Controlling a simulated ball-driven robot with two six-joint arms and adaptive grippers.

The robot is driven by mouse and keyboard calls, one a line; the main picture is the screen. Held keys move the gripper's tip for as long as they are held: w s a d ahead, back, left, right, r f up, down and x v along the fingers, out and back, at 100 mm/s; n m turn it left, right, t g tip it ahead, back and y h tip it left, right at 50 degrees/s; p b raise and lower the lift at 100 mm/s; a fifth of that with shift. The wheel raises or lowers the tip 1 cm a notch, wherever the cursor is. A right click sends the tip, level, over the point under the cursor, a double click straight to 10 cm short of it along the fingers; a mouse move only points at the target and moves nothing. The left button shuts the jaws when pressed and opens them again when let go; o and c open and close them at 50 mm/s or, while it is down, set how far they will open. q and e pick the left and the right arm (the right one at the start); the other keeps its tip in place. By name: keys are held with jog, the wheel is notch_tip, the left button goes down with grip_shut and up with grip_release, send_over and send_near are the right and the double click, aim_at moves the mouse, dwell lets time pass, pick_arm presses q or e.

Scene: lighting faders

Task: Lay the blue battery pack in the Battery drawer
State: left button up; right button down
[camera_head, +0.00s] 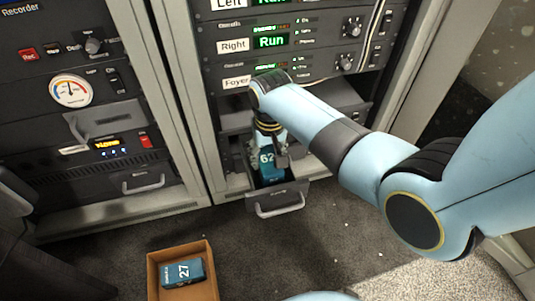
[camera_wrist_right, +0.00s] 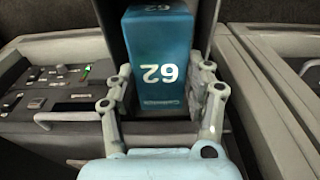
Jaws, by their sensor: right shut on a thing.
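A blue battery pack (camera_head: 267,171) marked 62 is in my right gripper (camera_head: 267,152), which points down into an open drawer (camera_head: 278,199) low in the right rack. The pack's lower part is inside the drawer opening, behind the drawer front; I cannot tell whether it touches the floor of the drawer. In the right wrist view the fingers (camera_wrist_right: 166,82) close on both sides of the pack (camera_wrist_right: 160,45). No Battery label is readable on the drawer. My left gripper is not in view.
A second blue pack (camera_head: 183,273) marked 27 lies in an open cardboard box (camera_head: 152,279) on the carpet. A closed drawer with a handle (camera_head: 143,183) is in the left rack. Rack panels with lit Run displays (camera_head: 271,41) stand above. The carpet right of the box is clear.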

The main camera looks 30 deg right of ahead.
jog(key=shift+w+f, duration=0.1)
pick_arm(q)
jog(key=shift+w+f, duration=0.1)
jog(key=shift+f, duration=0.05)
pick_arm(e)
jog(key=shift+f, duration=0.35)
jog(key=shift+f, duration=0.1)
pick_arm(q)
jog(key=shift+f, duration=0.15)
pick_arm(e)
jog(key=c, duration=0.5)
grip_release()
